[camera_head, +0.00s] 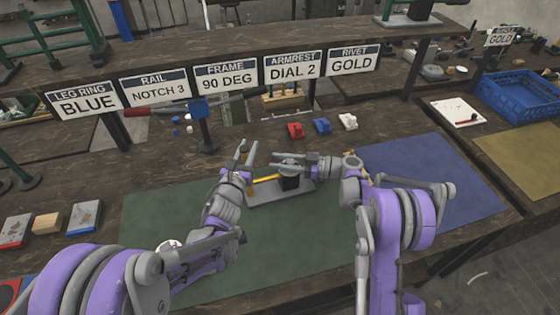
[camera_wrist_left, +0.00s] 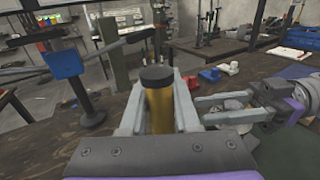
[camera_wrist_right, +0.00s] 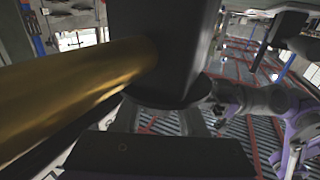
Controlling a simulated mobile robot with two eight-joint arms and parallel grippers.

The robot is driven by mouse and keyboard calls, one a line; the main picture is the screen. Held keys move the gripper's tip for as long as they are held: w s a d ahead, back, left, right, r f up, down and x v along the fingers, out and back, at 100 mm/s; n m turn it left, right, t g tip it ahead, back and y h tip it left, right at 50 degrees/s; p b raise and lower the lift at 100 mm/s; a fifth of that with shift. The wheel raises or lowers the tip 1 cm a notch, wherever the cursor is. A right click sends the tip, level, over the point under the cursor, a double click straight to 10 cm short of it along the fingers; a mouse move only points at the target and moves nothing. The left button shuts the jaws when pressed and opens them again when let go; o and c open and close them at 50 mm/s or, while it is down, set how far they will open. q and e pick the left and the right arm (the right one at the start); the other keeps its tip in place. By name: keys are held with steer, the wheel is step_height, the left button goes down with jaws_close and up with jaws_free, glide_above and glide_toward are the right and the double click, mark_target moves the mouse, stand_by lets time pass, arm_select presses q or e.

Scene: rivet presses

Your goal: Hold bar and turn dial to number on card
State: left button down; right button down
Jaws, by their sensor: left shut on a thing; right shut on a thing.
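The card reading ARMREST DIAL 2 (camera_head: 292,67) hangs on the shelf edge in the head view. A yellow bar (camera_head: 265,178) joins a black block (camera_head: 290,183) on a grey base plate (camera_head: 277,194). My left gripper (camera_head: 247,158) is shut on the bar; the left wrist view shows a gold cylinder with a black cap (camera_wrist_left: 158,100) between its fingers. My right gripper (camera_head: 282,161) is shut on a grey round dial (camera_wrist_left: 236,104) above the block. The right wrist view shows the gold bar (camera_wrist_right: 80,85) meeting the black block (camera_wrist_right: 165,45). The dial's numbers cannot be read.
A green mat (camera_head: 150,225) and a blue mat (camera_head: 440,180) lie on the bench. Red (camera_head: 295,130), blue (camera_head: 322,126) and white (camera_head: 348,122) small parts sit behind the fixture. A blue crate (camera_head: 520,95) is at the far right. More cards hang along the shelf.

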steer(key=shift+s+n+g, duration=0.15)
steer(key=shift+n+g, duration=0.45)
steer(key=shift+g, duration=0.3)
steer(key=shift+c, duration=2.3)
jaws_free()
steer(key=s+d, duration=0.1)
steer(key=d, duration=1)
steer(key=shift+s+d, duration=0.4)
